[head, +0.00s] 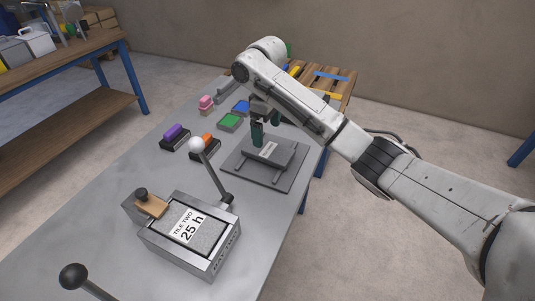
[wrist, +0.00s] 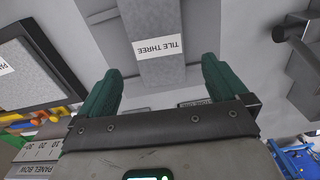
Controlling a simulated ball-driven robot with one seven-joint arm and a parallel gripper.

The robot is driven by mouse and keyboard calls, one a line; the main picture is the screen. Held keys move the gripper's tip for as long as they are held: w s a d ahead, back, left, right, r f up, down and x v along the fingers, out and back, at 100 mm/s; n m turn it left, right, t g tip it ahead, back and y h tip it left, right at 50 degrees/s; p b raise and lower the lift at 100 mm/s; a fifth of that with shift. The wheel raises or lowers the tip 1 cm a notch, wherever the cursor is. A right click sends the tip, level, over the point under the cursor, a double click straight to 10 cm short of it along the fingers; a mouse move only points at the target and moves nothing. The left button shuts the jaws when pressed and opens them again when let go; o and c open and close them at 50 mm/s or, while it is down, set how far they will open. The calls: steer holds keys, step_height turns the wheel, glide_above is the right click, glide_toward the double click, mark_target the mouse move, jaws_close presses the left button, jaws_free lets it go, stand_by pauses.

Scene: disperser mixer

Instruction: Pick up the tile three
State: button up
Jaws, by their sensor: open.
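Tile three is a grey slab (head: 272,152) with a white label, lying on a dark grey stand (head: 245,175) on the table. In the wrist view, tile three (wrist: 158,22) fills the top middle, and its label "TILE THREE" reads upside down. My gripper (head: 265,128) has green fingers and is at the far end of the tile in the head view. In the wrist view my gripper (wrist: 160,70) is open, with one finger on each side of the tile's near end and nothing clamped. Whether the fingers touch it cannot be told.
A metal fixture holding a tile marked "TILE TWO 25 h" (head: 187,226) stands at the near left, with a white-knobbed lever (head: 197,145) beside it. Purple (head: 174,131), orange (head: 207,138), green (head: 230,121) and other coloured items line the table's far left. A dark-framed panel (wrist: 38,65) shows at left.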

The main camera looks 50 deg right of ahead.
mark_target(268, 149)
steer(key=f, duration=0.7)
steer(key=shift+s+d+f, duration=0.1)
steer(key=shift+d+f, duration=0.05)
steer(key=shift+d, duration=0.05)
steer(key=shift+c, duration=0.4)
steer(key=c, duration=1.2)
